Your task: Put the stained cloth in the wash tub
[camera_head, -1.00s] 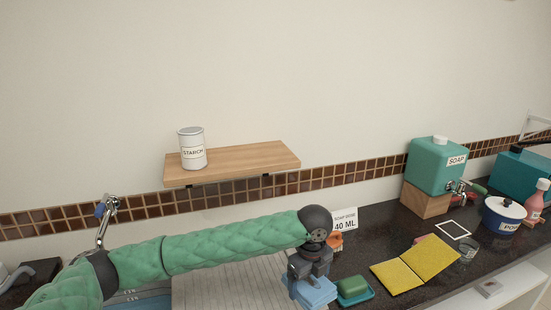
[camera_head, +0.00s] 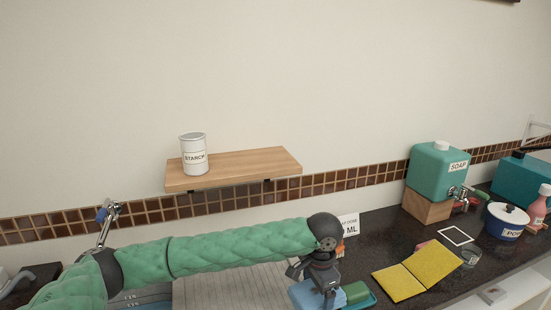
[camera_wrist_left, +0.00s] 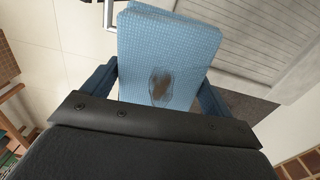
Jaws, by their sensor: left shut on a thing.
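The stained cloth (camera_head: 306,293) is a folded light-blue textured cloth. In the left wrist view the cloth (camera_wrist_left: 165,50) has a dark brown stain near its lower middle. My left gripper (camera_head: 322,284) is shut on it, a blue finger on each side in the wrist view. In the head view it is low, in front of the green block. A blue surface with marks (camera_head: 150,297) shows at the bottom left under my arm and tap; it may be the wash tub, mostly hidden. My right gripper is not in view.
A ribbed pale drainboard (camera_head: 235,290) lies between the blue surface and the cloth. A green block (camera_head: 356,292) on a teal dish is right beside the gripper. A yellow cloth (camera_head: 420,272), blue pot (camera_head: 505,222) and soap dispenser (camera_head: 438,170) stand right. A shelf (camera_head: 240,168) holds a starch can.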

